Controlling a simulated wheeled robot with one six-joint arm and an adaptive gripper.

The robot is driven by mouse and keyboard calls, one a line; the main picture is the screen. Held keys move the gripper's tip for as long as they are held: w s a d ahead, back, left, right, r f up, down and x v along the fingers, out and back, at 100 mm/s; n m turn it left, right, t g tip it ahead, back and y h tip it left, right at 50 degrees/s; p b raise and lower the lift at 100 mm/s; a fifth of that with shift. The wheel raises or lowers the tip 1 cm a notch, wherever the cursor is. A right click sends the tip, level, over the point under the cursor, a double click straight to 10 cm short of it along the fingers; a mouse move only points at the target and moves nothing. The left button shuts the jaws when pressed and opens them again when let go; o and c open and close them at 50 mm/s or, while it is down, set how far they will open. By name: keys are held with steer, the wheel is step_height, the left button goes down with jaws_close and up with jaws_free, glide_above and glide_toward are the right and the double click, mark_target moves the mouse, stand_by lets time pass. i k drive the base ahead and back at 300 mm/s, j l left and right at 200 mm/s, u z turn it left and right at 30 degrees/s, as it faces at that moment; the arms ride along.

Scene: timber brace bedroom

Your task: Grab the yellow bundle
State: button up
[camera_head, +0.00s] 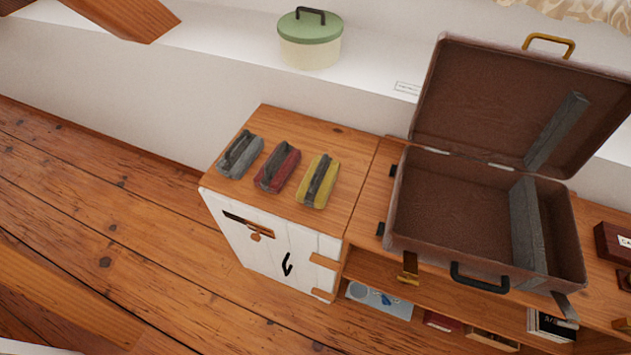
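The yellow bundle (328,181) lies on the wooden top of a white cabinet (325,219), with a dark grey strap along its top. It is the rightmost of three similar bundles in a row. A red bundle (277,167) lies just left of it, and a grey bundle (240,155) lies farther left. Small gaps of bare wood show between them. My gripper is not in view.
An open brown suitcase (451,205) stands right of the bundles, its lid raised. A green-lidded round container (310,40) stands on the white ledge (220,38) behind. Wooden floor (110,230) is clear at left. A timber beam (125,15) crosses the top left.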

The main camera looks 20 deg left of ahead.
mark_target(317, 187)
steer(key=k+u, duration=0.1)
steer(key=u, duration=0.3)
steer(key=k+u, duration=0.1)
steer(key=u, duration=0.75)
steer(key=k+j+u, duration=0.1)
steer(key=u, duration=0.3)
steer(key=k, duration=0.05)
